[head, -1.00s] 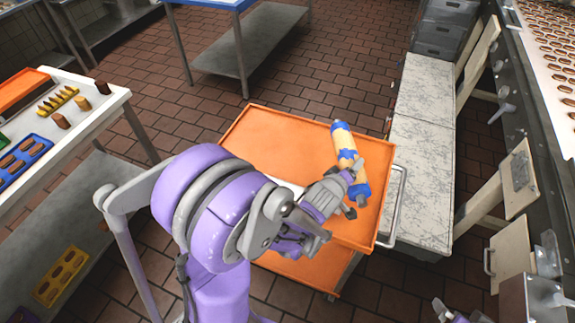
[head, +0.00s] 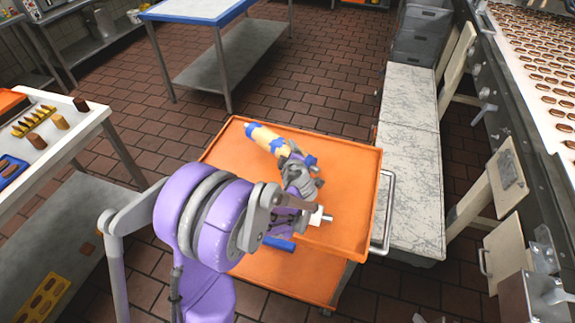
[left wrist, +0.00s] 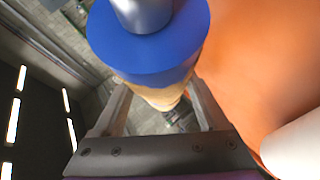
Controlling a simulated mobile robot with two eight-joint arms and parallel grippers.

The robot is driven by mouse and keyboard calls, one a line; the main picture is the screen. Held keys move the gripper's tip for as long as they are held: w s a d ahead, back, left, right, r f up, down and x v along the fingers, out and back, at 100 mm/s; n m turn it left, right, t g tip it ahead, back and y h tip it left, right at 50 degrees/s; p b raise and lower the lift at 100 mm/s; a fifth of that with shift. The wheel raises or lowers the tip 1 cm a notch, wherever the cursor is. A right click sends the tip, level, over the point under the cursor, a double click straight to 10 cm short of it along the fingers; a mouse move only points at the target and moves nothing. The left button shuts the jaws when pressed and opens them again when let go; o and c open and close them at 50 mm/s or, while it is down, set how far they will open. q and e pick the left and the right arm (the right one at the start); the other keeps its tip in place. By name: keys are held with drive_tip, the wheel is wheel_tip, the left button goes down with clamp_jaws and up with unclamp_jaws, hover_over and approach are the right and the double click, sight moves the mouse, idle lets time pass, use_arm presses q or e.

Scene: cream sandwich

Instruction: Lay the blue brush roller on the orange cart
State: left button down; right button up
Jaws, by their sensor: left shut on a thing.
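The blue brush roller (head: 268,138) has a yellowish body and blue ends. My left gripper (head: 302,178) is shut on it near its lower right end. The roller slants from upper left to lower right over the orange cart's top (head: 345,160). Whether it touches the top is unclear. In the left wrist view the roller's blue end (left wrist: 150,55) and metal shaft stand between the fingers, with the orange cart (left wrist: 270,60) to the right. My right gripper is not in view.
A white roller-like piece with a metal tip (head: 317,216) lies by my left wrist, partly hidden. A blue bar (head: 278,243) shows below my forearm. The cart's right side has a metal handle (head: 388,205), beside a marble-topped counter (head: 412,150). The cart top's right part is clear.

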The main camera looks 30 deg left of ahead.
use_arm(q)
drive_tip(key=shift+f+b, duration=0.3)
drive_tip(key=shift+f, duration=1.7)
drive_tip(key=shift+f, duration=0.5)
drive_tip(key=shift+f+b, duration=0.1)
drive_tip(key=shift+b, duration=0.2)
unclamp_jaws()
